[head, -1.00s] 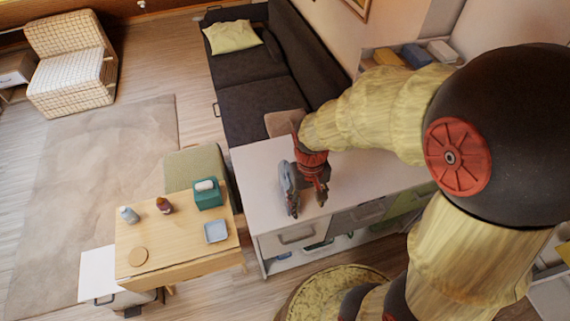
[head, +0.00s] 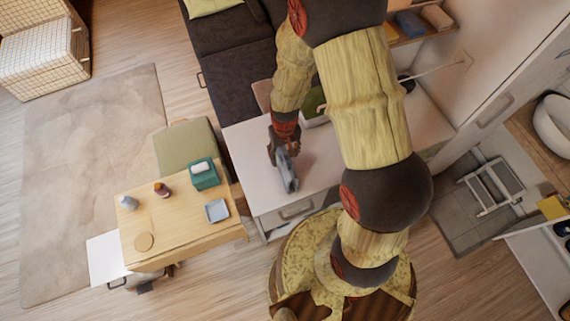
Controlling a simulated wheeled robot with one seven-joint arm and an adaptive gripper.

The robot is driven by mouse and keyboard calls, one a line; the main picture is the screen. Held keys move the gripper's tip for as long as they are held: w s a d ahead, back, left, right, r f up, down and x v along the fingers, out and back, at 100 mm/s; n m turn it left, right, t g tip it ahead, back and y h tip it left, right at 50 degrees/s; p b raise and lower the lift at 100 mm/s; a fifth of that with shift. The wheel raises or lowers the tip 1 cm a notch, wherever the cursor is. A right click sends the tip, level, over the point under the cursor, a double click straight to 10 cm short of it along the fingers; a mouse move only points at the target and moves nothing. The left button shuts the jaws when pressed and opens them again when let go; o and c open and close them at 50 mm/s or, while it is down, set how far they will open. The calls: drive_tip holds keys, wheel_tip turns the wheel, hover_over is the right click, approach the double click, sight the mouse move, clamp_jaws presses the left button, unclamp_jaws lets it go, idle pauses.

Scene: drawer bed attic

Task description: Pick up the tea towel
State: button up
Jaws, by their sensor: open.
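My gripper (head: 286,178) is open above the white cabinet top (head: 245,140), near its front left part. Nothing shows between its fingers, though they are seen from above and partly overlap. I cannot make out a tea towel for certain. Folded cloth-like items, one blue (head: 409,23) and one tan (head: 436,16), lie on a shelf at the upper right, well apart from my gripper. A small yellow item (head: 552,207) is at the far right. My arm hides part of the cabinet top.
A wooden table (head: 185,236) left of the cabinet holds two bottles, a green tissue box (head: 204,175), a blue-grey dish (head: 217,211) and a round coaster. A green stool (head: 183,147) and dark sofa (head: 235,75) stand behind. A step stool (head: 492,187) is at the right.

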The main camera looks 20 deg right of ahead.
drive_tip(key=shift+s+d+f, duration=0.1)
drive_tip(key=shift+s+f, duration=0.05)
drive_tip(key=shift+f, duration=1)
drive_tip(key=shift+s+f, duration=0.1)
drive_tip(key=shift+f, duration=1)
drive_tip(key=c, duration=0.3)
drive_tip(key=c, duration=1)
